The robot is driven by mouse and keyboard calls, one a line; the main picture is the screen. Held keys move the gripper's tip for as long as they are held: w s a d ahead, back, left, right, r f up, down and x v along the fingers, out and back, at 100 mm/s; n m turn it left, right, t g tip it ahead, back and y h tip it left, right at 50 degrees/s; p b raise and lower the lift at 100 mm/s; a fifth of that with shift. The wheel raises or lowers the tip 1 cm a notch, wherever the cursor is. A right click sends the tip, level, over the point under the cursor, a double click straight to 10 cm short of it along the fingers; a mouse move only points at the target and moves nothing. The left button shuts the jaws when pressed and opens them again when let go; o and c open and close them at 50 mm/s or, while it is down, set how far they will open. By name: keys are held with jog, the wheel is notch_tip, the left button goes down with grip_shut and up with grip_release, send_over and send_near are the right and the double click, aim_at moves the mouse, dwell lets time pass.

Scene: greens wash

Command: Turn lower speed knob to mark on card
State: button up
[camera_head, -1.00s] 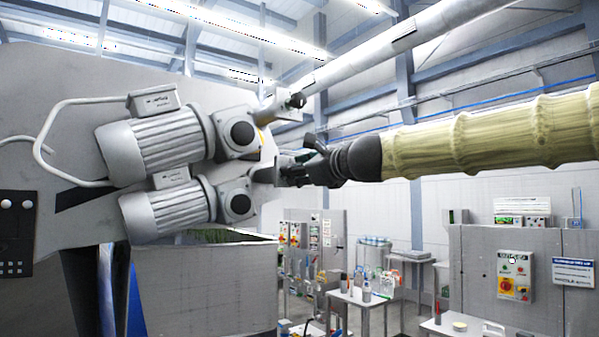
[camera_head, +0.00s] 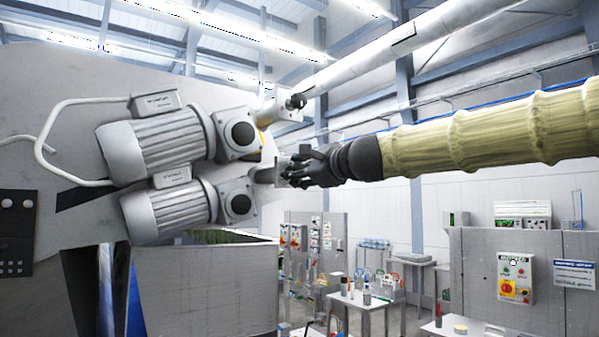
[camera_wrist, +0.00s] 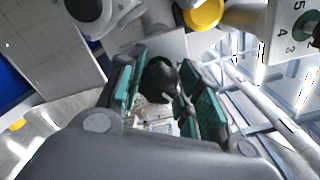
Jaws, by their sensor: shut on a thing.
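The lower speed knob (camera_wrist: 158,78) is a dark round knob in the wrist view, between the teal finger pads of my gripper (camera_wrist: 160,98). My gripper (camera_head: 297,170) is shut on it; in the head view the fingers hide the knob. A plain grey plate (camera_wrist: 168,45) shows behind the knob; I cannot make out a mark or the knob's pointer. The upper knob (camera_head: 297,101) is black and sits above my gripper. In the wrist view a white card (camera_wrist: 275,18) with the digits 5, 4 and 3 stands at the upper right, by another dark knob.
Two grey motors (camera_head: 165,145) with gearboxes sit to the left of my gripper. A yellow round part (camera_wrist: 203,12) is close by in the wrist view. A grey tank (camera_head: 205,290) stands below. Tables and control panels (camera_head: 515,278) stand farther back at the right.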

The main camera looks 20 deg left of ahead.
jog(key=o, duration=1)
jog(key=shift+w, duration=0.1)
jog(key=shift+o, duration=0.2)
jog(key=shift+d, duration=0.15)
jog(key=v, duration=1.2)
